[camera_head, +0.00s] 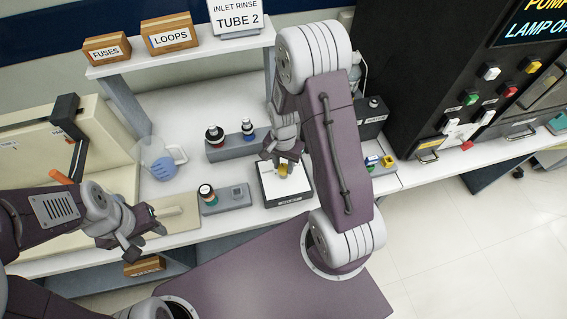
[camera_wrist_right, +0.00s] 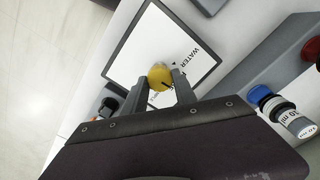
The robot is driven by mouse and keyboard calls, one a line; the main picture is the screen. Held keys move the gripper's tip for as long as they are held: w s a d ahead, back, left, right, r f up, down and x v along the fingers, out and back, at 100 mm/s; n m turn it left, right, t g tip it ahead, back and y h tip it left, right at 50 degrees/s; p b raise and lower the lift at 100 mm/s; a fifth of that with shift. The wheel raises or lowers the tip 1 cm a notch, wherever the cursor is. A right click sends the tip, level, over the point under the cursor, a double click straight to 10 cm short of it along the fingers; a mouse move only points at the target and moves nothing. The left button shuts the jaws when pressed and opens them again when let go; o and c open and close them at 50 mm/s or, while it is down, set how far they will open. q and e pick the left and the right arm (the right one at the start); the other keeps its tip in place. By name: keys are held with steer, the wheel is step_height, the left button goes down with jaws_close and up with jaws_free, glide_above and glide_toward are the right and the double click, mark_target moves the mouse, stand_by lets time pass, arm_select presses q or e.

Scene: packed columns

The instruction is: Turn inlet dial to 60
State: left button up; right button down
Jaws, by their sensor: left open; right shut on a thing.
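The yellow inlet dial (camera_head: 283,170) sits on a white plate with a black border (camera_head: 298,184). In the right wrist view the dial (camera_wrist_right: 160,74) is round with a dark mark on its face, and the plate (camera_wrist_right: 133,48) carries the word WATER beside it. My right gripper (camera_wrist_right: 160,86) is shut on the dial, one finger on each side. In the head view my right gripper (camera_head: 283,161) reaches down onto the plate and partly hides the dial. The dial's scale cannot be read. My left gripper (camera_head: 148,240) is open and empty above the front left of the bench.
A blue-filled beaker (camera_head: 162,163) and a grey rack (camera_head: 232,148) with two bottles stand left of the plate. A smaller holder (camera_head: 226,199) with a bottle is nearer. A shelf (camera_head: 190,54) with FUSES and LOOPS boxes is behind. A black control cabinet (camera_head: 440,60) stands right.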

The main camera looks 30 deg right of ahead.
mark_target(284, 167)
steer(key=shift+w+m, duration=0.1)
steer(key=shift+m, duration=0.6)
steer(key=shift+r, duration=0.1)
steer(key=c, duration=1)
jaws_free()
step_height(284, 167, up, 9)
